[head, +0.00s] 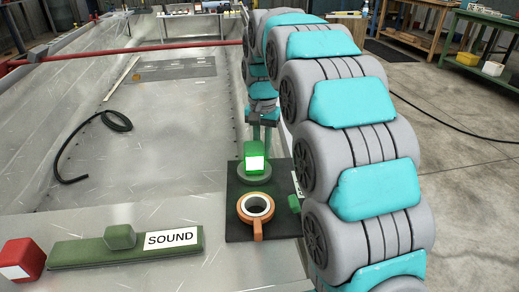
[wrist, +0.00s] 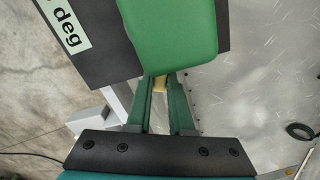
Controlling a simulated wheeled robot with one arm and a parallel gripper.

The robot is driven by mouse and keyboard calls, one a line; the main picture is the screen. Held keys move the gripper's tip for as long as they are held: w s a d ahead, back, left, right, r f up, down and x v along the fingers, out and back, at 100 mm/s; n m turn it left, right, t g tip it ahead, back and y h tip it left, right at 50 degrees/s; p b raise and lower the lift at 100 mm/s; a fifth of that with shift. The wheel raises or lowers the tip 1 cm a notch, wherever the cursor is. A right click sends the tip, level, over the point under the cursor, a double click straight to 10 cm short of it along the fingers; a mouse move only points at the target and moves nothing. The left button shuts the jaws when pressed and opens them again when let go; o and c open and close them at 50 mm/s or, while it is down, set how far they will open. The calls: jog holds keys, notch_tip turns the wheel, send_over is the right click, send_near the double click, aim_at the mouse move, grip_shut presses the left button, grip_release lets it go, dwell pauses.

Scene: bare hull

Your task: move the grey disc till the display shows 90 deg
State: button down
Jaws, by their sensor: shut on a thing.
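The grey disc (head: 254,174) lies on a dark plate (head: 238,230), which also shows in the wrist view (wrist: 98,62). A bright green block (head: 254,150) with a white front face stands on the disc; it looks large in the wrist view (wrist: 170,25). My gripper (head: 263,138) comes down behind the block and is shut on it. In the wrist view its dark green fingers (wrist: 163,82) meet the block's lower edge, and their tips are partly hidden. The display (wrist: 66,24) reads "deg"; its number is cut off. In the head view my arm mostly hides the display (head: 297,184).
An orange ring with a handle (head: 257,229) lies on the plate in front of the disc. A green bar marked SOUND (head: 90,251) and a red block (head: 22,260) are at front left. A black hose (head: 66,147) lies on the metal floor. My arm fills the right side.

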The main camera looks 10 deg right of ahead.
jog(key=shift+w+a+n, duration=0.2)
jog(key=shift+a+n, duration=0.4)
jog(key=shift+n, duration=0.45)
jog(key=shift+w+a+n, duration=0.15)
jog(key=shift+a+n, duration=0.4)
jog(key=shift+n, duration=0.5)
jog(key=shift+a, duration=0.1)
jog(key=c, duration=0.8)
grip_release()
jog(key=shift+r, duration=0.15)
notch_tip(320, 180, up, 8)
jog(key=shift+f, duration=0.2)
